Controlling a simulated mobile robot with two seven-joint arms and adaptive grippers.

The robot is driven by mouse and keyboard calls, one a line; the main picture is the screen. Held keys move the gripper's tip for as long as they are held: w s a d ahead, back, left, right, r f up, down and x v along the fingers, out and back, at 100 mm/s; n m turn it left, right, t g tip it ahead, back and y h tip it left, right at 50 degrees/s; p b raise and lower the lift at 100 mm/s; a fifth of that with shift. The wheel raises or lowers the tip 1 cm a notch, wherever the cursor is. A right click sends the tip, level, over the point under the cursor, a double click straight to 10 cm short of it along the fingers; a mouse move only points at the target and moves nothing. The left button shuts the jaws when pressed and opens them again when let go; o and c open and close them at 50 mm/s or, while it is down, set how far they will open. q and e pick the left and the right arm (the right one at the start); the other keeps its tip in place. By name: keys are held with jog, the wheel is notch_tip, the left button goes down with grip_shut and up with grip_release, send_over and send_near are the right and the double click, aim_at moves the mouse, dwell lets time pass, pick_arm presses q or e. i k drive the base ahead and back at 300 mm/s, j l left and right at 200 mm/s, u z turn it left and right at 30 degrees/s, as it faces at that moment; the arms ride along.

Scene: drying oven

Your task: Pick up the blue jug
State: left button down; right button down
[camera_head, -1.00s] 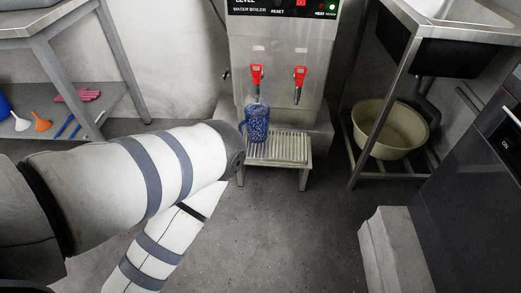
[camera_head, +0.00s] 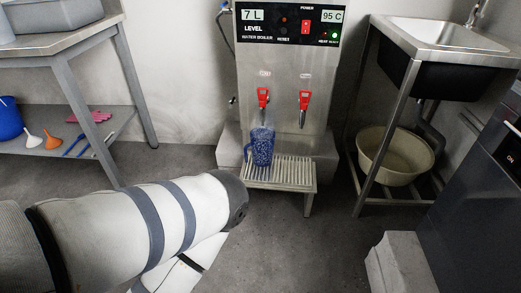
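The blue speckled jug (camera_head: 262,147) stands upright on the slatted metal stand (camera_head: 300,186) in front of the water boiler, below its left red tap (camera_head: 263,97). Its handle points left. My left arm comes in from the lower left, its elbow to the left of the stand and apart from the jug. The forearm folds back down out of the picture, so my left gripper is out of view. My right gripper is out of view too.
The water boiler (camera_head: 287,60) stands against the wall. A sink stand (camera_head: 391,110) with a beige basin (camera_head: 388,160) below is on the right. A grey block (camera_head: 400,265) and dark cabinet (camera_head: 470,190) are at lower right. A metal table (camera_head: 70,42) is left. The middle floor is clear.

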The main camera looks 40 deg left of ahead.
aim_at(262, 138)
jog(key=i+j+u, duration=0.2)
jog(key=j, duration=0.2)
jog(key=i+j+u, duration=0.15)
jog(key=i+j, duration=0.15)
jog(key=i+u, duration=0.15)
jog(key=i, duration=0.5)
